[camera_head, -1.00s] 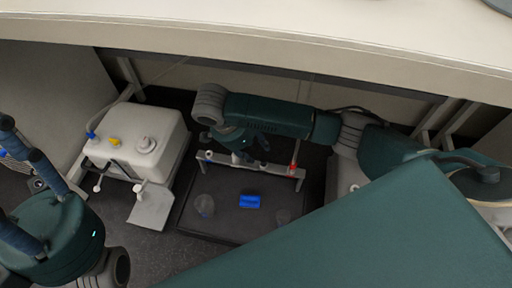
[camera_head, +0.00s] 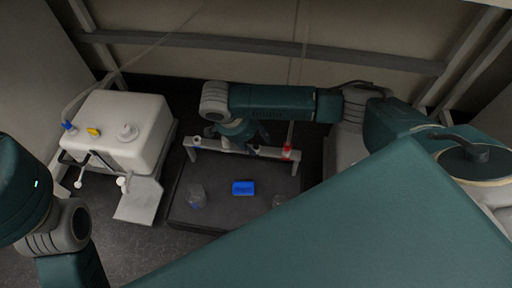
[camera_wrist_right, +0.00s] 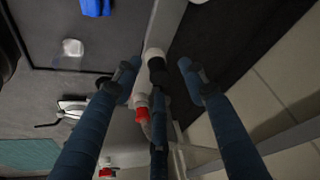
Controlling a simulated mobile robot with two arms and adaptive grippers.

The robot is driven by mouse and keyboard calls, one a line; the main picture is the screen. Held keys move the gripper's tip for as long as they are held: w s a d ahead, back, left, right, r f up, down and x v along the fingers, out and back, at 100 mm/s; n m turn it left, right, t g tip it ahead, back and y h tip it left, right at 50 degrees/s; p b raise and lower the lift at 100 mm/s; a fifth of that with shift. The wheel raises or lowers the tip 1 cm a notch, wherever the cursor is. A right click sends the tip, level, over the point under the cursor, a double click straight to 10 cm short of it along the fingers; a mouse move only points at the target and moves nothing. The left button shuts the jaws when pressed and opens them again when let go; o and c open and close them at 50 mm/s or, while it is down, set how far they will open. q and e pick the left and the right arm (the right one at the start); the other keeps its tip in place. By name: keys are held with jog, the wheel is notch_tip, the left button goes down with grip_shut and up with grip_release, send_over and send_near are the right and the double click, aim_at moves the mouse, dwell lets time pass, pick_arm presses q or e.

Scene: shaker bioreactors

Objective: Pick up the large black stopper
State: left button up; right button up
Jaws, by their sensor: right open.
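My right gripper (camera_head: 245,140) hangs over the far rail (camera_head: 228,150) of the dark platform; it also shows in the right wrist view (camera_wrist_right: 160,72). Its blue fingers are spread and hold nothing visible. A small black piece (camera_wrist_right: 157,68) shows between the fingertips, against a white round end (camera_wrist_right: 153,53) of the rail. I cannot tell whether it is the large black stopper or the third finger's tip. In the head view the arm and fingers hide this spot.
The platform (camera_head: 215,212) carries a blue block (camera_head: 243,188) and clear vessels (camera_head: 197,196). A red cap (camera_head: 287,150) is on the rail, right of the gripper. A white device (camera_head: 125,145) with knobs stands left. A wall and frame bar (camera_head: 260,48) lie behind.

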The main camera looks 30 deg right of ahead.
jog(key=shift+c, duration=0.5)
jog(key=c, duration=0.8)
jog(key=shift+c, duration=0.5)
jog(key=shift+w+d+r, duration=0.1)
jog(key=shift+d+r, duration=0.05)
jog(key=shift+d, duration=0.05)
